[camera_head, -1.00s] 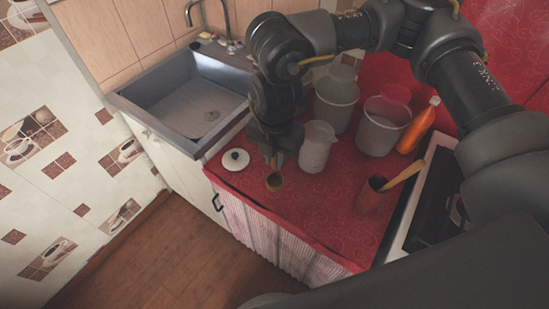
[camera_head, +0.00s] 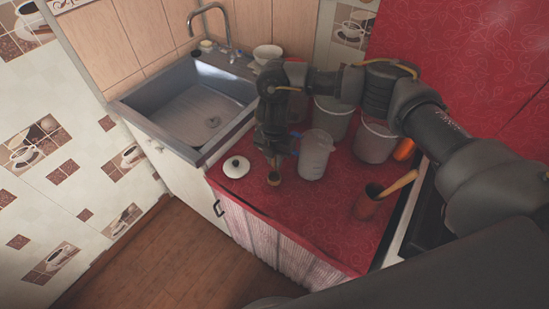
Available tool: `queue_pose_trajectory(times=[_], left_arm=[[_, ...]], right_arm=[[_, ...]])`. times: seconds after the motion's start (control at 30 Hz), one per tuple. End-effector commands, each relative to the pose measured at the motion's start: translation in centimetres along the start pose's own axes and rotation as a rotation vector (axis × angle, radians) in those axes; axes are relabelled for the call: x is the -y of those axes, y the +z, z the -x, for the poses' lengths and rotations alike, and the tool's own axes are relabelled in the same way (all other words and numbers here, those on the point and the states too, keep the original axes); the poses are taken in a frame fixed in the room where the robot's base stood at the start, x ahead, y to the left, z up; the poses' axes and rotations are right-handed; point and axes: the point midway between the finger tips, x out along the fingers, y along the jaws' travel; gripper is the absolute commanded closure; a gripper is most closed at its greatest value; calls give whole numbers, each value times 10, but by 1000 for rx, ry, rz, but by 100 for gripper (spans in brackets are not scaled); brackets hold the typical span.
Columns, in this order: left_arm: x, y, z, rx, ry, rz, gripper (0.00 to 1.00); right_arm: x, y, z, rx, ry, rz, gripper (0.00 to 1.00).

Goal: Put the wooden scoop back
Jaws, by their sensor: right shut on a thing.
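My right gripper (camera_head: 273,160) points down over the red counter (camera_head: 300,215), between the white lid and the pale translucent pitcher. It is shut on the wooden scoop (camera_head: 274,179), whose small brown bowl shows just below the fingers. The fingers and wrist hide the rest of the scoop, and I cannot tell whether it touches the counter. The pitcher (camera_head: 314,157) stands upright, just right of the gripper. The white round lid (camera_head: 236,167) with a dark knob lies flat to the left. My left gripper is not in view.
A brown cup (camera_head: 366,207) holding a wooden utensil (camera_head: 398,184) stands at right. Two buckets, one greenish (camera_head: 331,121) and one grey (camera_head: 374,143), stand behind the pitcher, near an orange bottle (camera_head: 404,149). A sink (camera_head: 200,112) is at left. The counter's front middle is clear.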

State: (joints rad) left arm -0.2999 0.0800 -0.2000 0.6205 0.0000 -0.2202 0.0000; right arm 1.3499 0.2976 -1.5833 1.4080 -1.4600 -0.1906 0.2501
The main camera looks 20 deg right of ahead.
Motion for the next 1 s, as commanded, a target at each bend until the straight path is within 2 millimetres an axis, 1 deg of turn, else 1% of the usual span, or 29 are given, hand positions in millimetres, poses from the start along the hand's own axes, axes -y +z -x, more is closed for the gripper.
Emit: queue_pose_trajectory(times=[0.1,0.33,0.47,0.5,0.67,0.9,1.0], left_arm=[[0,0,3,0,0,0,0],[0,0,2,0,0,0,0],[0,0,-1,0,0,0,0],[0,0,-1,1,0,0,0],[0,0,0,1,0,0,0],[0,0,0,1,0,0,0],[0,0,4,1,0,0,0]], right_arm=[[0,0,-7,0,1,-1,100],[0,0,-8,1,1,0,100],[0,0,-12,1,1,0,100],[0,0,-12,1,1,0,81],[0,0,-11,1,1,0,61],[0,0,-10,1,1,0,61],[0,0,-5,1,2,0,61]])
